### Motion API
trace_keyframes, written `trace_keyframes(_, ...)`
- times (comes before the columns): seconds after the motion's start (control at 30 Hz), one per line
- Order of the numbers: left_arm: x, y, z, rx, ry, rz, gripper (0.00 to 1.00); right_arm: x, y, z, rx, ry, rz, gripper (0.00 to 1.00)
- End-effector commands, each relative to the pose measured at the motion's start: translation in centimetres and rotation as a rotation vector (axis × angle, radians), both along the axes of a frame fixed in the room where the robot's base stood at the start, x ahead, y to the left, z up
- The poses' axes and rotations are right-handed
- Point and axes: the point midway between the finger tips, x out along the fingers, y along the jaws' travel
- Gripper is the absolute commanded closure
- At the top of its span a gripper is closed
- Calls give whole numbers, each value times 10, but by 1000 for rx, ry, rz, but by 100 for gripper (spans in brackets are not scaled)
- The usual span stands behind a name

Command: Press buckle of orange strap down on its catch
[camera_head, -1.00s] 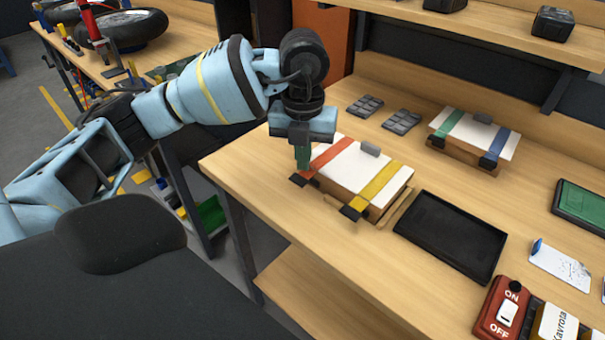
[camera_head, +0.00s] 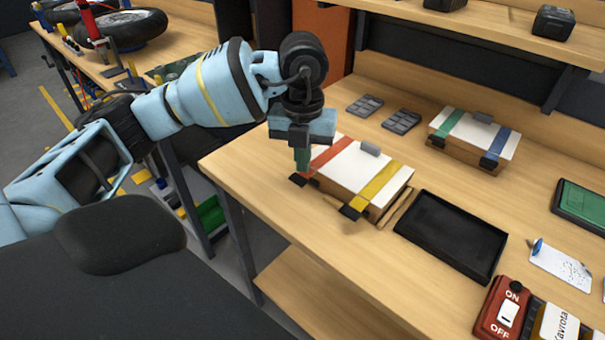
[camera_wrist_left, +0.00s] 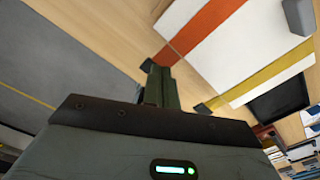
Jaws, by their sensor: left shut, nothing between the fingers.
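A wooden box with a white lid (camera_head: 345,168) stands on the bench, crossed by an orange strap (camera_head: 331,155) and a yellow strap (camera_head: 379,184). The black buckle of the orange strap (camera_head: 298,180) shows at the front left edge of the box; its catch is hard to make out. My left gripper (camera_head: 302,170) is shut and empty, pointing down just at the orange strap's front end, over or beside the buckle; contact cannot be told. In the left wrist view the shut fingers (camera_wrist_left: 160,88) lie beside the orange strap (camera_wrist_left: 205,28). My right gripper is not in view.
A black tray (camera_head: 450,236) lies right of the box. A second strapped box (camera_head: 472,137) stands behind, with dark gridded pieces (camera_head: 402,121) to its left. A red ON/OFF switch (camera_head: 503,308) sits at the front right. The bench is clear in front of the box.

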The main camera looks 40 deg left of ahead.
Motion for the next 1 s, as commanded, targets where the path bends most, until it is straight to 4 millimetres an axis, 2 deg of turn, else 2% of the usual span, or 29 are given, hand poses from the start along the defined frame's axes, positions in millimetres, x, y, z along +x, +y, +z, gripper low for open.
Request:
trace_keyframes(0.53,0,0,-20,0,0,0,100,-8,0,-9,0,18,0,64)
trace_keyframes(1.0,0,0,-36,0,1,0,100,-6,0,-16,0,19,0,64)
